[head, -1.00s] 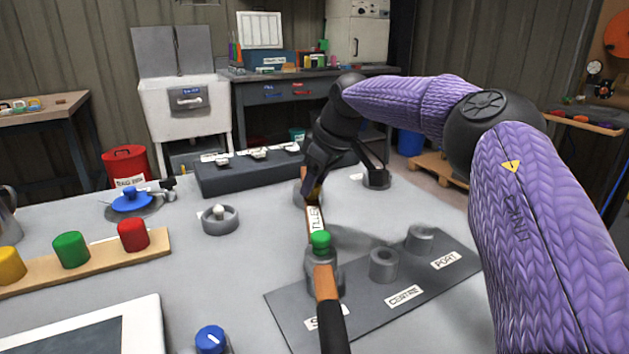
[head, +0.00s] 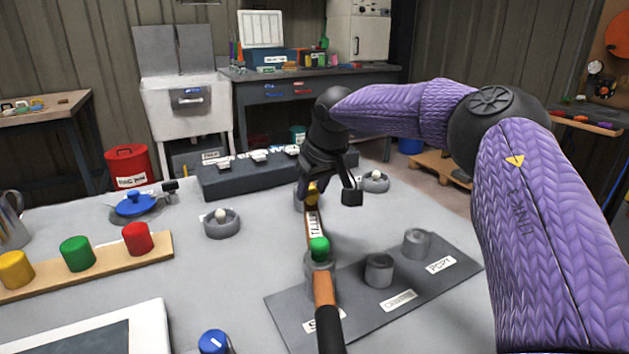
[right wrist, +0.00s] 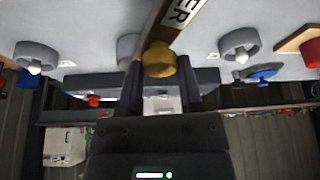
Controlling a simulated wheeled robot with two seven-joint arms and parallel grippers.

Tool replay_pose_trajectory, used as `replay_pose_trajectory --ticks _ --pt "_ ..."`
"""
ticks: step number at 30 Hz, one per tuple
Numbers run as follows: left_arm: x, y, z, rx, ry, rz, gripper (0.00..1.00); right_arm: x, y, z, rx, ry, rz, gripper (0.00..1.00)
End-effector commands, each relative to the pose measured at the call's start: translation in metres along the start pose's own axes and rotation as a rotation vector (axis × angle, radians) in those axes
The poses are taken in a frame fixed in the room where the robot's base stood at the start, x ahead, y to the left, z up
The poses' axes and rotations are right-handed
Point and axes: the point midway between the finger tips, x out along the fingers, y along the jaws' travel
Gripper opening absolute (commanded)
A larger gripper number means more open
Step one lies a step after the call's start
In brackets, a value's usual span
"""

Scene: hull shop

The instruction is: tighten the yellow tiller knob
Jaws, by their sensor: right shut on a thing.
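The yellow tiller knob (head: 312,189) sits at the far end of the wooden tiller (head: 313,226), which bears a label. It also shows in the right wrist view (right wrist: 160,60), between the two dark fingers. My right gripper (right wrist: 160,80) is shut on it from the far side. In the head view my right gripper (head: 328,192) partly hides the knob. A green knob (head: 319,249) stands nearer on the tiller, and the tiller's black grip end (head: 328,328) points towards me. My left gripper is not in view.
A dark plate (head: 345,322) with grey sockets lies under the near tiller. A board with yellow, green and red cylinders (head: 137,238) is at left. Grey cups (head: 222,224) stand on either side of the far tiller. A dark block (head: 240,181) lies behind.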

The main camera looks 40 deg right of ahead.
Motion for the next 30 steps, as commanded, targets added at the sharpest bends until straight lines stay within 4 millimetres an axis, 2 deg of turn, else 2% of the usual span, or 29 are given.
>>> replay_pose_trajectory --ticks 12,30 --pt "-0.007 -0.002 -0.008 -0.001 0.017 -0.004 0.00 0.000 -0.003 -0.001 0.360 0.000 0.152 0.00" --pt "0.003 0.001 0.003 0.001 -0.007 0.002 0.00 0.003 -0.006 -0.002 0.881 0.000 0.366 0.00"
